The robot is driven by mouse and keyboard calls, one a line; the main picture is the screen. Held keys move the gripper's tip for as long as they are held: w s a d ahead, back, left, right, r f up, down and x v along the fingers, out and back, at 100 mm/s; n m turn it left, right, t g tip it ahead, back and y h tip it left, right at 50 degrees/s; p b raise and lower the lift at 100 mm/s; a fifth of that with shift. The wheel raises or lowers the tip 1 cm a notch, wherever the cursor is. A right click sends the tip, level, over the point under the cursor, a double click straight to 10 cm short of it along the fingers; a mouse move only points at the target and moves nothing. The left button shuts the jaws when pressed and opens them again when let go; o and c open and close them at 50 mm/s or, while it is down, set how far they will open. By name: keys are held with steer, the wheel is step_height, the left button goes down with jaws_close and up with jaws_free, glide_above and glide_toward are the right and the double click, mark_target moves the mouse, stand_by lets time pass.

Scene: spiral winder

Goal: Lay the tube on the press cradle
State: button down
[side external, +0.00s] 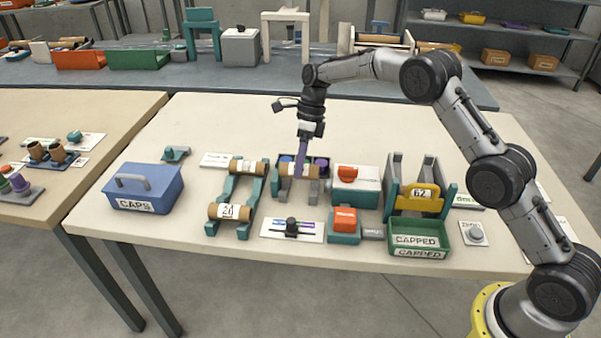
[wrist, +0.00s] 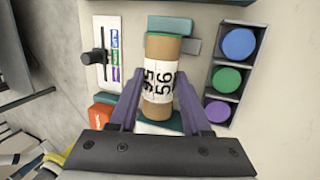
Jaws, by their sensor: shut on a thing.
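The tube (wrist: 160,72), a brown cylinder with a white band marked 56, lies between the purple fingers of my gripper (wrist: 160,108) in the wrist view. My gripper (side external: 299,175) is shut on it. In the side view the tube (side external: 311,171) lies crosswise, at or just above the grey cradle supports (side external: 284,193) left of the white-and-teal press box (side external: 354,187) with a red knob. I cannot tell whether the tube touches the supports. The fingers hide part of it.
A teal rack (side external: 222,192) holds two tubes at left. A cap tray (wrist: 209,75) with blue, green and purple caps lies beside the tube. A slider panel (side external: 279,233) is in front. A blue CAPS box (side external: 155,190) and green CAPPED bin (side external: 419,240) stand at either side.

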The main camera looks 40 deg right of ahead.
steer(key=shift+f, duration=1.4)
steer(key=shift+f, duration=0.3)
steer(key=shift+f, duration=0.3)
steer(key=shift+c, duration=1.8)
jaws_free()
steer(key=shift+r, duration=0.1)
steer(key=shift+r, duration=0.35)
steer(key=v, duration=1.2)
steer(key=shift+r, duration=0.2)
steer(key=shift+s+r, duration=0.1)
